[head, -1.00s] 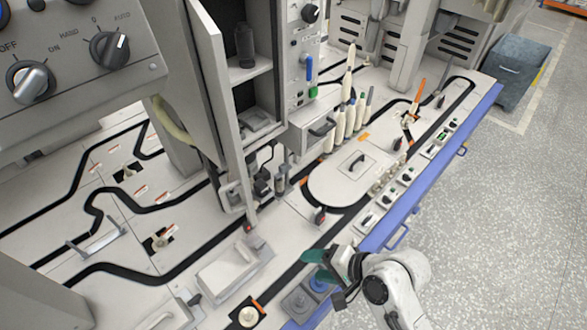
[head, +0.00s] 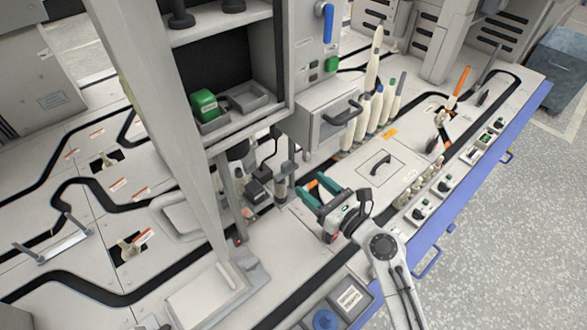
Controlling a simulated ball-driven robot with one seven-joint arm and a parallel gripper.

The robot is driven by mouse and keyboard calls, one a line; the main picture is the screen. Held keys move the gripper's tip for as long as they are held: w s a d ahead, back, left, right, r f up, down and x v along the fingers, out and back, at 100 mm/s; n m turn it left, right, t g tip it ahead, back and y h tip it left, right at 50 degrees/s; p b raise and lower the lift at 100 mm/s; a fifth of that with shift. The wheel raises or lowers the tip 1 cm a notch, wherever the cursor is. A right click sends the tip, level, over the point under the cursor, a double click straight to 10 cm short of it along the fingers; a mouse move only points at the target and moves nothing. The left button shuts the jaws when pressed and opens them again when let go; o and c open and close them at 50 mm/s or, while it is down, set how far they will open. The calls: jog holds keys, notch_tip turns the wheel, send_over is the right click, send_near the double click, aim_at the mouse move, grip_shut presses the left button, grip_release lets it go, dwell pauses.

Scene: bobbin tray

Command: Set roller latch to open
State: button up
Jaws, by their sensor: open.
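My gripper (head: 313,186) is in the middle of the head view, low over the white machine deck. Its two teal fingers are apart and point to the upper left, with nothing held between them. An orange strip (head: 313,187) shows between the fingertips; my gripper hides what lies under it. Just left of the fingertips stands a grey upright cylindrical fitting (head: 281,186), close to a small black block (head: 261,172). No part is clearly labelled as the roller latch, and I cannot tell which fitting it is or how it is set.
A tall grey cabinet post (head: 180,120) rises left of my gripper. A grey drawer box (head: 328,115) with a black handle is beyond it. Several white bobbins (head: 376,100) stand behind.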

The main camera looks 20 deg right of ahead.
aim_at(288, 166)
jog(key=b+x, duration=0.1)
jog(key=x, duration=0.7)
jog(key=shift+c, duration=0.3)
grip_shut()
